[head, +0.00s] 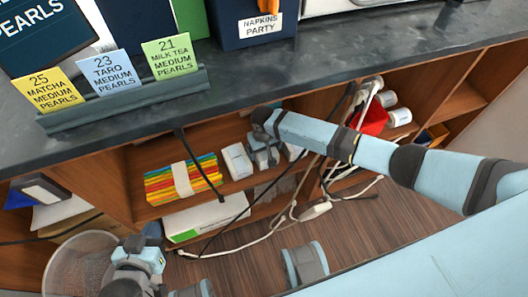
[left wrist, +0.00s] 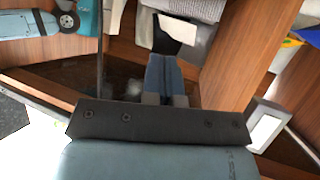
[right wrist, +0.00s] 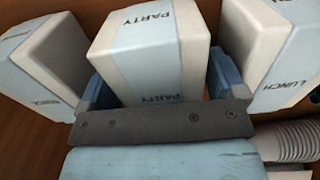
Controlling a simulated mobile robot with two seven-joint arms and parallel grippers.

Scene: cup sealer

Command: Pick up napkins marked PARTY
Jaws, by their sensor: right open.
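A white napkin pack marked PARTY (right wrist: 140,45) with a pale blue band stands in the right wrist view. My right gripper (right wrist: 160,88) is open, with one blue finger on each side of this pack. Whether the fingers touch it I cannot tell. A pack marked LUNCH (right wrist: 285,60) stands to its right and another banded pack (right wrist: 35,55), its lettering unclear, to its left. In the head view my right gripper (head: 264,155) is at the shelf among white packs (head: 237,161), hiding the middle one. My left gripper (left wrist: 166,80) is empty, fingers together.
A dark blue box labelled NAPKINS PARTY (head: 255,30) stands on the counter (head: 300,65) above. Orange-yellow packs (head: 182,180) lie left on the shelf. Cables (head: 265,237) hang in front. A bin (head: 80,262) is at lower left. A ribbed hose (right wrist: 290,141) lies close to my right gripper.

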